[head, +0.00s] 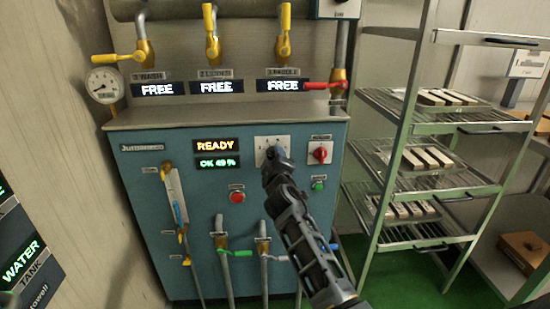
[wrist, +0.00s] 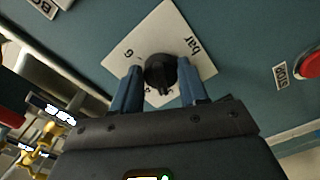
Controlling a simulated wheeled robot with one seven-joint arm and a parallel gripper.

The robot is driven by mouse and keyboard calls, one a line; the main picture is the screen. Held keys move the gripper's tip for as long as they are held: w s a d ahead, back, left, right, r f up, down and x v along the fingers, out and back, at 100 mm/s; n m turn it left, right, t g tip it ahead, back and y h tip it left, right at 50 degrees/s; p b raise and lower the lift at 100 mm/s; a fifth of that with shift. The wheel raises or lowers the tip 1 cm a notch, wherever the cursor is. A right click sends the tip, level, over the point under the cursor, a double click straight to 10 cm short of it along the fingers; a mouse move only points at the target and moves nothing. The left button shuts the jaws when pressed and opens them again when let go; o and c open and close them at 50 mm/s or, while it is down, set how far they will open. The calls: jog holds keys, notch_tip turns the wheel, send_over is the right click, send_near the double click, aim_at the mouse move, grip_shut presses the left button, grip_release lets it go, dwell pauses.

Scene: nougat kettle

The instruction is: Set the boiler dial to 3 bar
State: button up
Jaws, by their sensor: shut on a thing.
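The boiler dial is a round black knob (wrist: 160,72) on a white square plate (wrist: 188,28), seen in the wrist view. The plate is marked "bar" on one side and a "6" on the other; other marks are hidden. My gripper (wrist: 158,88) has its two blue-grey fingers on either side of the knob, shut on it. In the head view the plate (head: 284,143) shows on the blue boiler front, and my gripper (head: 273,155) covers most of the dial. I cannot tell which mark the knob points to.
A red rotary switch (head: 320,152) is right of the dial. A red button (head: 237,196) and a green button (head: 319,184) sit below. Displays read "READY" (head: 217,146) and "OK 49 %" (head: 218,162). A green rack (head: 405,120) stands at right.

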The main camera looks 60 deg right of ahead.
jog(key=shift+n, duration=0.6)
jog(key=o, duration=1)
jog(key=shift+v, duration=4)
